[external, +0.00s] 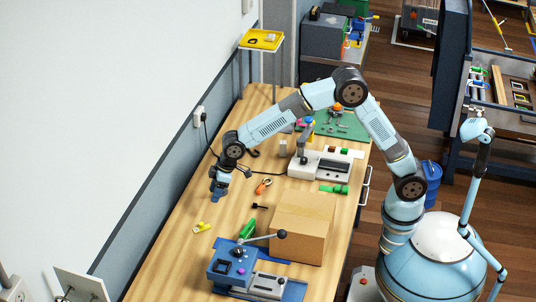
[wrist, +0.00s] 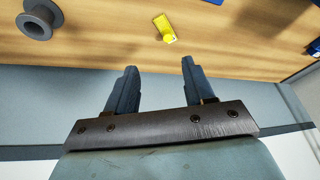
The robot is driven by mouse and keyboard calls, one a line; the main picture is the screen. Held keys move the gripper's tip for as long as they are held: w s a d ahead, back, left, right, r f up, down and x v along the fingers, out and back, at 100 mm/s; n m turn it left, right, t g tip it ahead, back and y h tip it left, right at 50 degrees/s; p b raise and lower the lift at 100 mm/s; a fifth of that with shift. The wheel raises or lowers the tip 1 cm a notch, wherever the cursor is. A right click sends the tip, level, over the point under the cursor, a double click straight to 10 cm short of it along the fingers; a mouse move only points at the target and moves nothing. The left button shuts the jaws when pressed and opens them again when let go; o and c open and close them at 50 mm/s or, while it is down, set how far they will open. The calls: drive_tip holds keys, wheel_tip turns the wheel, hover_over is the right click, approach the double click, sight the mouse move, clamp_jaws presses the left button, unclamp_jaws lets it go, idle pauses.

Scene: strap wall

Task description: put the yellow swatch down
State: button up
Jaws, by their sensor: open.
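The yellow swatch (external: 202,227) lies on the wooden bench (external: 180,262) near its wall side. It also shows in the wrist view (wrist: 165,28), at the top centre, beyond my fingertips. My gripper (external: 218,194) is above the bench, close to the wall and a little behind the swatch in the external view. In the wrist view my gripper (wrist: 159,66) has its two fingers spread with nothing between them. The swatch is apart from the fingers and lies flat.
A grey spool-like part (wrist: 36,24) is at the wrist view's upper left. A cardboard box (external: 300,226) and a blue-grey lever device (external: 240,262) stand on the bench. A yellow tray (external: 262,46) is at the far end. The wall (external: 110,110) runs close along the left.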

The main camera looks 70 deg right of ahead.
drive_tip(key=s+d+r+m+t+h, duration=0.1)
drive_tip(key=s+d+r+m, duration=0.1)
drive_tip(key=s+d+r, duration=1.6)
drive_tip(key=s+d+m, duration=0.1)
drive_tip(key=s+d, duration=0.2)
drive_tip(key=s, duration=0.6)
drive_tip(key=s+d+f+m+h, duration=0.1)
drive_tip(key=s+d, duration=0.3)
drive_tip(key=s, duration=0.5)
drive_tip(key=s+d+f+m, duration=0.1)
drive_tip(key=s+d, duration=0.2)
drive_tip(key=s, duration=0.7)
drive_tip(key=shift+d+f+t, duration=0.15)
drive_tip(key=shift+f+t, duration=0.05)
drive_tip(key=shift+t, duration=0.2)
